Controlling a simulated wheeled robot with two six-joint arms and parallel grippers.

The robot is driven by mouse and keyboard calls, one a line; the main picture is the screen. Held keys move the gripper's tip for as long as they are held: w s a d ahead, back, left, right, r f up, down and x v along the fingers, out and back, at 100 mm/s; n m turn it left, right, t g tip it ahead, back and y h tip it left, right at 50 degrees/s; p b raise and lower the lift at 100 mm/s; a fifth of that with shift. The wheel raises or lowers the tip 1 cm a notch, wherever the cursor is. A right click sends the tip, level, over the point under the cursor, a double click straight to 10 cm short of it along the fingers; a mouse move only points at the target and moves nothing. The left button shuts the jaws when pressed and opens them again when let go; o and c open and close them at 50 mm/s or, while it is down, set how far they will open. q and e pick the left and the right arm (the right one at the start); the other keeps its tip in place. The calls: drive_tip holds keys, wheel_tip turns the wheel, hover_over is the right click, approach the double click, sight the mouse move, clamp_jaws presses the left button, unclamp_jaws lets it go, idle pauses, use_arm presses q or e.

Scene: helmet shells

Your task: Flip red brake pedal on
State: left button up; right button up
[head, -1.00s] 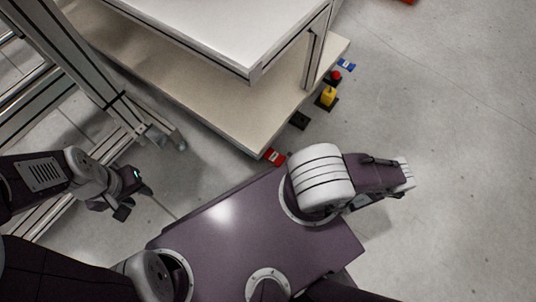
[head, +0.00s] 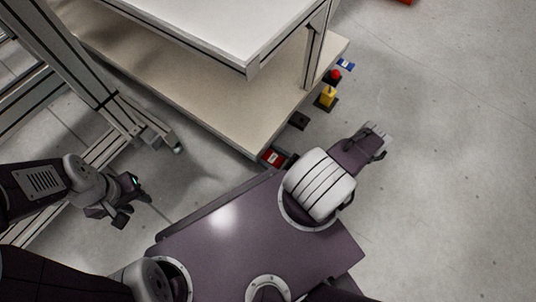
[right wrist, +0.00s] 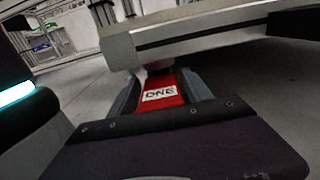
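The red brake pedal (head: 272,156) is on the floor at the near corner of the bench's lower shelf. It bears a white label with dark lettering. In the right wrist view the pedal (right wrist: 174,82) lies straight ahead, between the two grey fingers of my right gripper (right wrist: 160,92), which stand apart. I cannot tell whether the fingers touch it. In the head view my right arm covers most of that gripper. Whether the pedal is pressed cannot be told. My left gripper (head: 132,203) is open and empty at the left, well away from the pedal.
The two-level bench's lower shelf (head: 190,75) overhangs near the pedal; its edge (right wrist: 205,25) is just above it in the right wrist view. Floor at right is clear.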

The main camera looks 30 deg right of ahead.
clamp_jaws()
drive_tip(key=shift+f+t, duration=0.25)
drive_tip(key=shift+t, duration=0.35)
drive_tip(key=shift+f+t+y, duration=0.15)
drive_tip(key=shift+t+y, duration=0.55)
drive_tip(key=o, duration=0.8)
unclamp_jaws()
drive_tip(key=shift+s, duration=0.1)
